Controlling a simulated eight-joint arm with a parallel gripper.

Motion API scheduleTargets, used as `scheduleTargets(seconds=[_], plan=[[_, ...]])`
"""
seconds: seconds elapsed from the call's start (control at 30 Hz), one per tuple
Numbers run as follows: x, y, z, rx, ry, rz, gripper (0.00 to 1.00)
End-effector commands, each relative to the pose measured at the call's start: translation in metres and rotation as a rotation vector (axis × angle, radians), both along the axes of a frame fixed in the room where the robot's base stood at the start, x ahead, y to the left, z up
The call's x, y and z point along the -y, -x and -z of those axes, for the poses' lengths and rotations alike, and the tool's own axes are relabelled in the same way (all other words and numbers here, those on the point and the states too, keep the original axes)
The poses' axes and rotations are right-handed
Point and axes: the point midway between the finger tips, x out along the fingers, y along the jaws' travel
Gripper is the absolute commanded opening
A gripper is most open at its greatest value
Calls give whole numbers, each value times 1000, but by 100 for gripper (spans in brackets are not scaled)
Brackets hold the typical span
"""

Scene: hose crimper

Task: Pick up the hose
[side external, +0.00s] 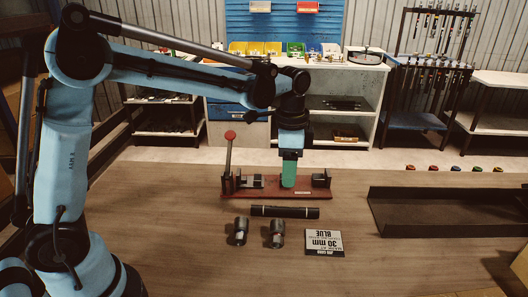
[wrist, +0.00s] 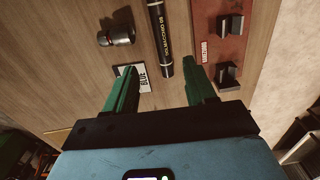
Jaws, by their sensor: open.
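The hose (side external: 284,212) is a black tube with light printing, lying flat on the wooden table in front of the red crimper base. In the wrist view the hose (wrist: 159,36) runs away from the gap between my fingers, with its near end close to the fingertips' level. My gripper (side external: 289,184) has green fingers and points down. In the side view it appears in front of the crimper base, above the table. In the wrist view my gripper (wrist: 160,78) is open, with its fingers well apart and nothing held between them.
The crimper base (side external: 265,195) carries dark blocks and a red-knobbed lever (side external: 229,150). Two grey fittings (side external: 241,231) (side external: 277,233) stand in front of the hose, beside a "30 mm BLUE" card (side external: 324,242). A dark tray (side external: 450,229) lies right. The table's front is clear.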

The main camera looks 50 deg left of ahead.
Motion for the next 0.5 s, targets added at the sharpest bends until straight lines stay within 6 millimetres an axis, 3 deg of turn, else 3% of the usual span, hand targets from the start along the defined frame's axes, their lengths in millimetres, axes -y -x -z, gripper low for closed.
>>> scheduleTargets(seconds=[0.3,0.5], plan=[[0,0,47,0,0,-1,55],[-1,0,64,1,0,-1,55]])
